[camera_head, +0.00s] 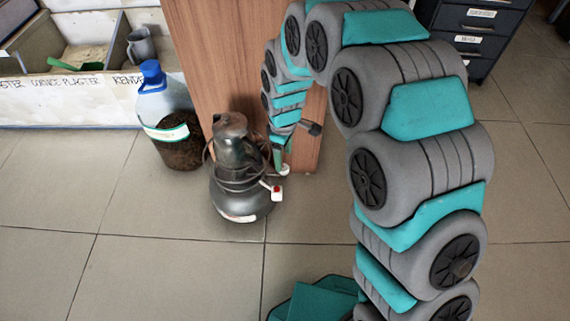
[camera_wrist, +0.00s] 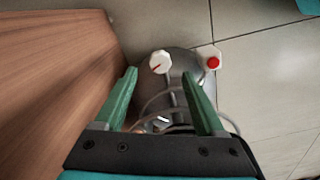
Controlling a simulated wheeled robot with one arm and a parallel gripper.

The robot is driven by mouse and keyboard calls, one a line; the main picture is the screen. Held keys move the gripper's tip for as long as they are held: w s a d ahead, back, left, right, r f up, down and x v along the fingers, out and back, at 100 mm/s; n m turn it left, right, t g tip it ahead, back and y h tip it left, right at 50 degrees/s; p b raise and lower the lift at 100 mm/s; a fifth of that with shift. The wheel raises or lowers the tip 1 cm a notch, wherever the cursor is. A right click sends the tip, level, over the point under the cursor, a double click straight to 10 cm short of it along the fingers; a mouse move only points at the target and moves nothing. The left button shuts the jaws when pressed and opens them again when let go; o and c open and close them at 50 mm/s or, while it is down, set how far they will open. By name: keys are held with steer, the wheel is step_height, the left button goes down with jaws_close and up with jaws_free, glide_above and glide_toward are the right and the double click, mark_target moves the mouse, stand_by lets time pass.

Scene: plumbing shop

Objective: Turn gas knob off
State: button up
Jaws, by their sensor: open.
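A dark grey gas burner with a rounded body (camera_head: 240,200) stands on the tiled floor beside a wooden panel. Its white round knob (camera_wrist: 160,62) has a red pointer line, tilted in the wrist view; a small white piece, likely this knob, shows in the head view (camera_head: 284,170). A white piece with a red button (camera_wrist: 212,61) sits right of the knob; it also shows in the head view (camera_head: 277,191). My gripper (camera_wrist: 159,73) is open, its green fingers on either side of the knob's line and the knob just beyond the tips. Contact is not visible.
The wooden panel (camera_head: 240,60) rises close behind and beside my gripper. A large bottle with a blue cap (camera_head: 165,115) stands left of the burner. Open floor lies in front and to the left.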

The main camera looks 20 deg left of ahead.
mark_target(284, 167)
step_height(284, 167, down, 5)
steer(key=shift+r+b, duration=0.1)
steer(key=shift+b, duration=0.2)
jaws_close()
stand_by(0.5)
